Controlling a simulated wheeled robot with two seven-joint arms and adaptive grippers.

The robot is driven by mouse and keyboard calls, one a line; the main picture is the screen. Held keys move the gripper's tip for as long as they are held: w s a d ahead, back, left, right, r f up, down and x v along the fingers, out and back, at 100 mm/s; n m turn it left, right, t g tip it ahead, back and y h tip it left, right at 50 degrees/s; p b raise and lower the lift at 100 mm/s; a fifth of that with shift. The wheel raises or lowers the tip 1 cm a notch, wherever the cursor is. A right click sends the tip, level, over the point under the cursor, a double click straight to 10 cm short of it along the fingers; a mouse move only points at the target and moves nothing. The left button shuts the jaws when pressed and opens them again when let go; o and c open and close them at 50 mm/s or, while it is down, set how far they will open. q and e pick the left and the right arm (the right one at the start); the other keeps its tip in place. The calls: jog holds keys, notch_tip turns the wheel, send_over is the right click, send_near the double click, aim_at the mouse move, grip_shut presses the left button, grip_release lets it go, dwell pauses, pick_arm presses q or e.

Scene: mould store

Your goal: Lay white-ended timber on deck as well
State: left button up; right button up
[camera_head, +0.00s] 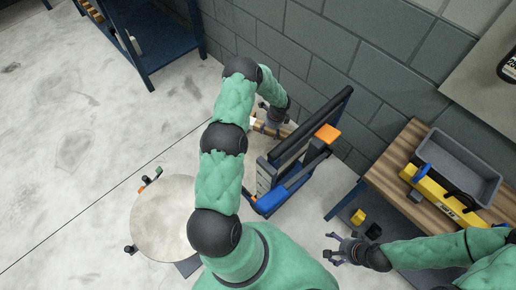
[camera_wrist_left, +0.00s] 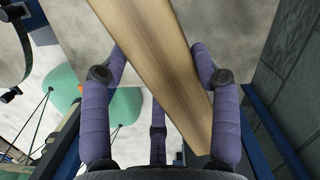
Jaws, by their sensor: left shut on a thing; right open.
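My left gripper (camera_head: 272,116) is shut on a long timber (camera_head: 275,130), close to the block wall and behind the upright frame. The timber also shows in the left wrist view (camera_wrist_left: 168,70), running slantwise between the purple fingers. A pale end shows at its left in the head view; the wrist view shows no white end. The blue and black upright frame (camera_head: 308,138) has an orange part on top and a blue part low down. A deck cannot be clearly made out; the frame and arm hide part of that area. My right gripper (camera_head: 345,248) is open and empty, left of the wooden bench.
The wooden bench (camera_head: 385,174) at the right carries a grey bin (camera_head: 462,165) and a yellow tool-like object (camera_head: 438,193). A small yellow block (camera_head: 358,216) sits lower, beside the bench. A blue rack (camera_head: 160,50) stands at the upper left. The floor at the left is largely clear.

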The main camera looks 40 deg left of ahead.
aim_at(270, 134)
pick_arm(q)
notch_tip(270, 134, down, 3)
jog(key=shift+f+b, duration=0.2)
jog(key=shift+b, duration=0.95)
jog(key=shift+f+b, duration=1.85)
jog(key=shift+f, duration=2.95)
pick_arm(e)
notch_tip(270, 134, down, 7)
pick_arm(q)
jog(key=shift+f, duration=0.15)
jog(key=o, duration=1.5)
jog(key=shift+c, duration=0.2)
pick_arm(e)
jog(key=shift+f, duration=0.15)
pick_arm(q)
jog(key=shift+r, duration=0.5)
jog(key=r+p, duration=0.1)
jog(key=r, duration=0.2)
jog(key=d+r+p, duration=0.1)
jog(key=r, duration=0.3)
jog(key=r+p, duration=0.2)
jog(key=r, duration=0.2)
jog(key=shift+w+d, duration=0.25)
jog(key=shift+d, duration=0.1)
pick_arm(e)
notch_tip(270, 134, up, 4)
jog(key=shift+r, duration=0.2)
